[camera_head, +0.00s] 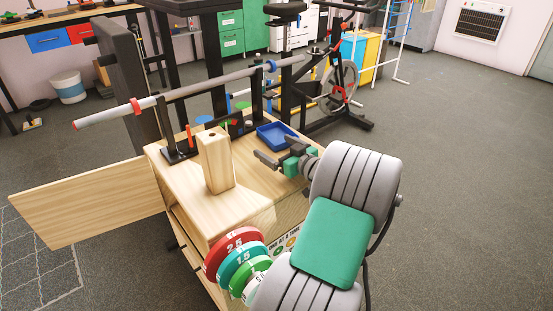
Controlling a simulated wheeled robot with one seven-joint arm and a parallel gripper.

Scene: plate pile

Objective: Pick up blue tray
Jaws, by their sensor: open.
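The blue tray (277,136) is a small shallow open box on the wooden cabinet top (250,185), near its far right edge. My gripper (273,149) is at the right side of the cabinet top, just in front of the tray in the picture. Its dark fingers point left and are apart, with nothing seen between them. Whether the near finger touches the cabinet top I cannot tell. My grey and green arm comes in from the lower right and hides part of the cabinet's right side.
A wooden block (215,163) stands upright left of my gripper. A barbell bar (185,94) crosses behind it. Coloured weight plates (236,256) hang at the cabinet's front. An exercise bike (335,95) stands behind the tray. Open floor (460,170) lies to the right.

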